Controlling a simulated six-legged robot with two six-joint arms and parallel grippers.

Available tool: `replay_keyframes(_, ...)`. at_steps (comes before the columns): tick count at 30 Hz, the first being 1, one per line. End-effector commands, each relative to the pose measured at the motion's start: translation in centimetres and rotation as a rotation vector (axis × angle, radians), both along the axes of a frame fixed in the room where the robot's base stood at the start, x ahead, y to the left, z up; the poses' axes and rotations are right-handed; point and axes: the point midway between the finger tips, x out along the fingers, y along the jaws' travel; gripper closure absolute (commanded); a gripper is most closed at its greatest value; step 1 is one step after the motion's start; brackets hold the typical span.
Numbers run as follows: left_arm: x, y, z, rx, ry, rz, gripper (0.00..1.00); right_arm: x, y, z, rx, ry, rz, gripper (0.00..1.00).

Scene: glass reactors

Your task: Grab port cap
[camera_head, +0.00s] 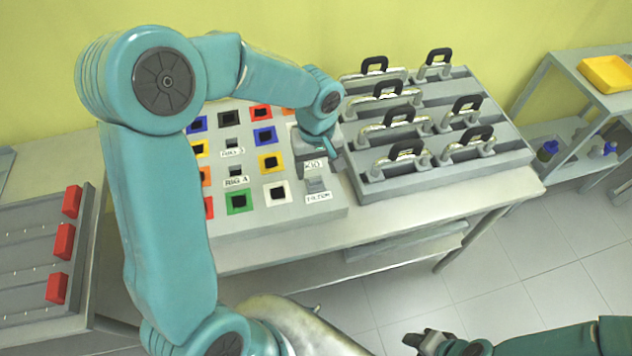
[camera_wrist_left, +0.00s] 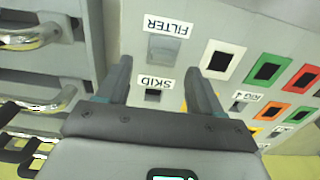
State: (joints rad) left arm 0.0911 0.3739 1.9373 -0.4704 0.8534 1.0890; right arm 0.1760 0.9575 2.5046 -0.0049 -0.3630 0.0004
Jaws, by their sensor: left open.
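A panel box (camera_head: 275,222) carries coloured square ports and a few grey ones. A grey cap-like piece (camera_head: 316,185) sits at the port labelled FILTER; it also shows in the left wrist view (camera_wrist_left: 163,48). The grey SKID port (camera_wrist_left: 153,95) is partly hidden behind my left gripper's base. My left gripper (camera_head: 328,145) is over the panel's right edge, above the SKID label. In the left wrist view its two fingers (camera_wrist_left: 158,68) are apart, with the SKID label between them and nothing held. My right gripper (camera_head: 425,341) is low at the right, its jaws unclear.
A grey rack (camera_head: 450,178) with several black-handled metal pieces stands close to the panel's right. A left-hand tray (camera_head: 28,290) holds red blocks (camera_head: 63,241). A yellow bin (camera_head: 606,73) sits on a shelf at far right. The tiled floor in front is clear.

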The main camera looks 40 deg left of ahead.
Motion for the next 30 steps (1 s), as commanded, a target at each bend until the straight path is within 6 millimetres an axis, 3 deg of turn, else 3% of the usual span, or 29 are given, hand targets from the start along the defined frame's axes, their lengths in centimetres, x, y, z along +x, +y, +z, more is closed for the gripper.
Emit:
replay_keyframes(6, -0.2, 0.0, -3.2, -0.001, 0.003, 0.0, 0.34, 0.0, 0.0, 0.5, 0.0, 0.0, 0.0, 0.57)
replay_keyframes(14, -0.2, 0.0, -3.6, 0.0, 0.001, 0.001, 0.34, 0.0, 0.0, 0.5, 0.0, 0.0, 0.0, 0.57)
replay_keyframes(16, -0.2, 0.0, -3.6, 0.0, 0.001, 0.001, 0.5, 0.0, 0.0, 0.5, 0.0, 0.0, 0.0, 0.57)
replay_keyframes(20, -0.2, 0.0, -3.6, 0.0, 0.001, 0.0, 0.93, 0.0, 0.0, 0.5, 0.0, 0.0, 0.0, 0.57)
replay_keyframes(30, -0.2, 0.0, -3.4, 0.0, 0.0, 0.0, 0.95, 0.0, 0.0, 0.5, 0.0, 0.0, 0.0, 0.57)
